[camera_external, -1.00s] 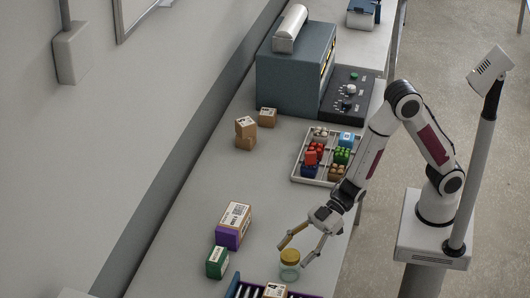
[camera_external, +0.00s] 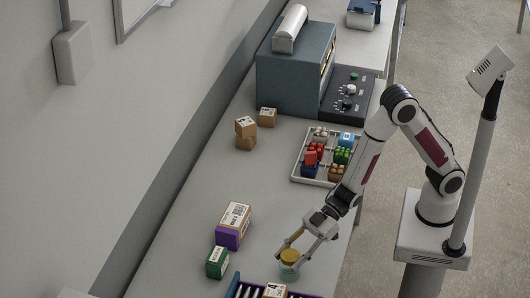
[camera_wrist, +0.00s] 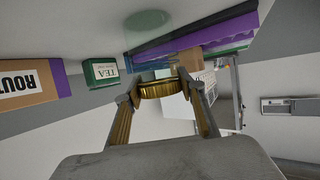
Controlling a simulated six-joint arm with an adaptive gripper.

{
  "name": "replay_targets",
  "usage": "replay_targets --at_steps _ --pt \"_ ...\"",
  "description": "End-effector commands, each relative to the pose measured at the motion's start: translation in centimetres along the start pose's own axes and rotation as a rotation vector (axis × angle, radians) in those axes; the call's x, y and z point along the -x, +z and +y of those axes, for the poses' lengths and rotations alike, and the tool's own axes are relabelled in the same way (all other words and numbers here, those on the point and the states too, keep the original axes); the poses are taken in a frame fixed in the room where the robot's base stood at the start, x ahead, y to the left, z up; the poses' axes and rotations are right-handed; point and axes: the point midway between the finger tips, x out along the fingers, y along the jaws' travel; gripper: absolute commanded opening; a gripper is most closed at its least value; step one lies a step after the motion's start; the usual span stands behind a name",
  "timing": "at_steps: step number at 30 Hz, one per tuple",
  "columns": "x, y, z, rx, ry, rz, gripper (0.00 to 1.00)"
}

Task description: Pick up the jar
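The jar (camera_external: 289,270) is small, with pale green glass and a yellow-gold lid. It stands at the near end of the workbench. My gripper (camera_external: 291,262) is at the jar with one finger on each side of it. In the wrist view, my gripper (camera_wrist: 161,86) has its two fingertips at the left and right edges of the gold lid (camera_wrist: 160,90), with little or no gap visible. I cannot tell whether the jar is clear of the bench.
A green tea box (camera_external: 217,262) and a brown-and-purple box stack (camera_external: 233,225) stand left of the jar. A purple-edged rack (camera_external: 240,288) is close in front. A sorting tray (camera_external: 298,173) lies farther back. The bench (camera_external: 210,180) between is clear.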

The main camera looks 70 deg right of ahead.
Motion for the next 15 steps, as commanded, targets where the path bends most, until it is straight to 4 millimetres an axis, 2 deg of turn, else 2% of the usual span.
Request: replay_targets --at_steps 15 --pt "0.15 -0.45 0.02 0.001 0.0 0.002 0.13"
